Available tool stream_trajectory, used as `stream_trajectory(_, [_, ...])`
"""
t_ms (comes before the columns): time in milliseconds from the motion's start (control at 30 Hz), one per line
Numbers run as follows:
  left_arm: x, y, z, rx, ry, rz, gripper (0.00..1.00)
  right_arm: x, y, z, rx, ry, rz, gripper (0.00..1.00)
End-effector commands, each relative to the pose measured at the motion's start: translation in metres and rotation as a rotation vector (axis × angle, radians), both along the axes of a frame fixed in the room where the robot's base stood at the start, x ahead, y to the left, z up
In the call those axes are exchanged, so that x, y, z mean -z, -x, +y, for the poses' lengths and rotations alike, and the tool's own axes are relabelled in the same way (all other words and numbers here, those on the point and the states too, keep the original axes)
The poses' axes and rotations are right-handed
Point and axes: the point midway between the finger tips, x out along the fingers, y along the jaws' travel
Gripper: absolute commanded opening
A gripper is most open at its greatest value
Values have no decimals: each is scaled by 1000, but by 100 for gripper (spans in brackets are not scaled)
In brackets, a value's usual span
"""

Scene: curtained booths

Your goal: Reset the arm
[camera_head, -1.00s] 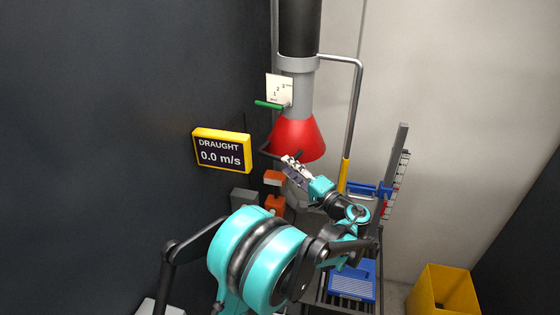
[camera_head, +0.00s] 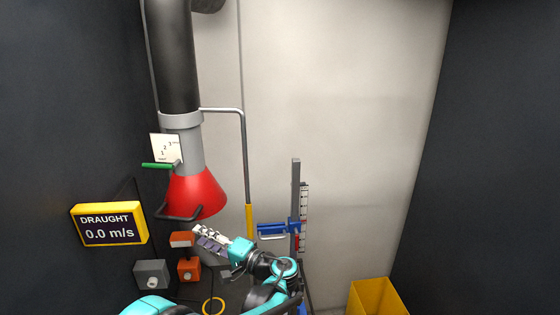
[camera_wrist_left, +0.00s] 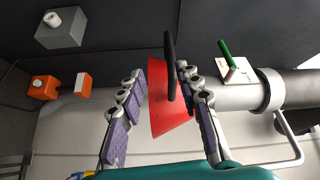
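My left gripper (camera_head: 202,235) is just below the red hood (camera_head: 197,192) in the head view, with its fingers pointing up and left. In the left wrist view the same gripper (camera_wrist_left: 160,78) is open. Its two fingers stand apart with nothing held between them. The red hood (camera_wrist_left: 168,108) and its black handle (camera_wrist_left: 170,66) show in the gap, beyond the fingers. The black handle (camera_head: 180,215) hangs at the hood's lower front in the head view. My right gripper is not in view.
A yellow-framed draught display (camera_head: 110,224) reads 0.0 m/s on the dark left wall. A green lever (camera_head: 158,166) sits by a numbered plate. Orange boxes (camera_head: 189,269) and a grey box (camera_head: 151,274) are below. A yellow bin (camera_head: 376,298) stands right.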

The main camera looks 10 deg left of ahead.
Motion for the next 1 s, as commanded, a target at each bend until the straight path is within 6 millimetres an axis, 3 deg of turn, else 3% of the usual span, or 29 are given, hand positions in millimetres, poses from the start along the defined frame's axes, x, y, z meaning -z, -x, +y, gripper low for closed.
stream_trajectory(200, [104, 48, 26, 48, 310, 95, 34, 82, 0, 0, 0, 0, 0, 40])
stream_trajectory(333, [177, 90, 24, 95, 554, 133, 34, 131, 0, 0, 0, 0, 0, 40])
stream_trajectory(467, [248, 134, 6, 148, 798, 136, 34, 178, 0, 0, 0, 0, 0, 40])
stream_trajectory(600, [321, 180, -26, 204, 1059, 101, 34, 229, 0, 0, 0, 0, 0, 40])
stream_trajectory(700, [363, 206, -51, 239, 1224, 57, 34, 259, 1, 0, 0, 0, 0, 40])
stream_trajectory(833, [398, 228, -78, 275, 1384, -3, 34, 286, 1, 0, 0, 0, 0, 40])
stream_trajectory(1000, [413, 239, -95, 298, 1485, -48, 34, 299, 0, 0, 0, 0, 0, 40])
